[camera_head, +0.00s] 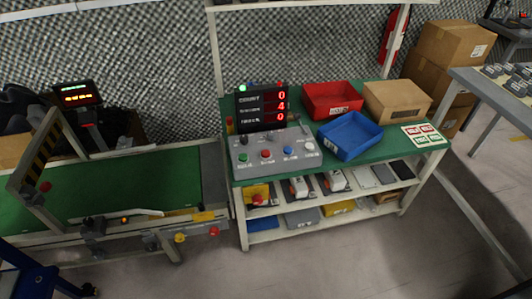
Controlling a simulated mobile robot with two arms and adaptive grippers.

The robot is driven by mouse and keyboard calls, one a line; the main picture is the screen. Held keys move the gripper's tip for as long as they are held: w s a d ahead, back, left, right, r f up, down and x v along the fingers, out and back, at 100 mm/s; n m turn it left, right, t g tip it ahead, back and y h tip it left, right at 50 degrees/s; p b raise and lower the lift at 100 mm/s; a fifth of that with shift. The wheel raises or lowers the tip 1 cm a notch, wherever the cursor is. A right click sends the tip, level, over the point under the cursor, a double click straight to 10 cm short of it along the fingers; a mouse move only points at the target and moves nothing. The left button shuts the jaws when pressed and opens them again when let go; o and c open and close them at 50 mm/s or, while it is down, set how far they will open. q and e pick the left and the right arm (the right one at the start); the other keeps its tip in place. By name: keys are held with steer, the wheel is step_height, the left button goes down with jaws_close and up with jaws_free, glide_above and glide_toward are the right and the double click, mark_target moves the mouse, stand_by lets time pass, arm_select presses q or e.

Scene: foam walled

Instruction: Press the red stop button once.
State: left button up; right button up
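A grey sloped control box (272,163) sits at the front left of the green-topped workbench. It carries a row of round buttons: a dark or green one (243,157) at left, a red button (266,154), a blue button (288,150) and a white button (310,146). Their labels are too small to read. Another red button (257,198) sits on a yellow box under the bench top. More red buttons show on the conveyor frame, one at its front (214,231) and one at its left (46,186). Neither of my grippers is in view.
A black counter display (262,106) with red digits stands behind the control box. A red bin (331,99), a blue bin (350,136) and a cardboard box (397,101) stand right of it. A green conveyor (120,191) is left of the bench. The floor in front is clear.

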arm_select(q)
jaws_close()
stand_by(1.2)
